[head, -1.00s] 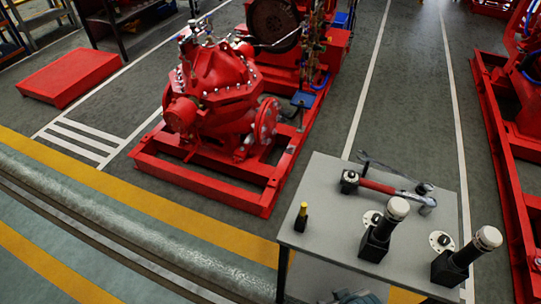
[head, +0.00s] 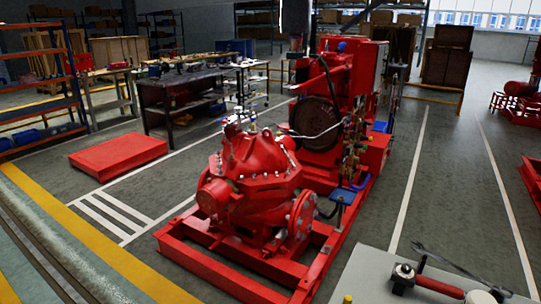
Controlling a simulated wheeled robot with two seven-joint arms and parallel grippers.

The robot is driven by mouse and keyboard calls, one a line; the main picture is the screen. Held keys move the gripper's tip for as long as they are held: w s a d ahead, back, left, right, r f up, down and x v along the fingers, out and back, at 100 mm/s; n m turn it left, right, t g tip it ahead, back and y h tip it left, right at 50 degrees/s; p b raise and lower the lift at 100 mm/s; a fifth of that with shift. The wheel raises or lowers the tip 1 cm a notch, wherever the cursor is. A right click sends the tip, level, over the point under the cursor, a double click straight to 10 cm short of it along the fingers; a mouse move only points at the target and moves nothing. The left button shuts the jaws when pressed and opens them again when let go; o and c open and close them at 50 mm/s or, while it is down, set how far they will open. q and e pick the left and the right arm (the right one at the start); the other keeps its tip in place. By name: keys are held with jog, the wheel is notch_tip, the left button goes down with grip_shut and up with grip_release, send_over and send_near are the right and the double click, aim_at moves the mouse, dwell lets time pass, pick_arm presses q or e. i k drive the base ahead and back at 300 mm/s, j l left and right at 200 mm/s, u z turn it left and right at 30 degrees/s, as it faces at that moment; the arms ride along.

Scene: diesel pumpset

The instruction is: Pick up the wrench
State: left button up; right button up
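The wrench (head: 452,265) is a grey metal tool lying on the grey table (head: 376,275) at the lower right of the head view. Its open jaw end points to the upper left, and its other end passes behind or near the head of a red-handled hammer. The hammer (head: 440,287) lies just in front of the wrench, close to it. Neither of my grippers shows in the head view.
A red pump (head: 255,185) on a red frame stands left of the table. A low red platform (head: 118,157) and a workbench (head: 190,95) are farther back. Open floor (head: 460,200) lies behind the table.

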aim_at(423, 251)
jog(key=z, duration=1.4)
jog(key=j, duration=0.1)
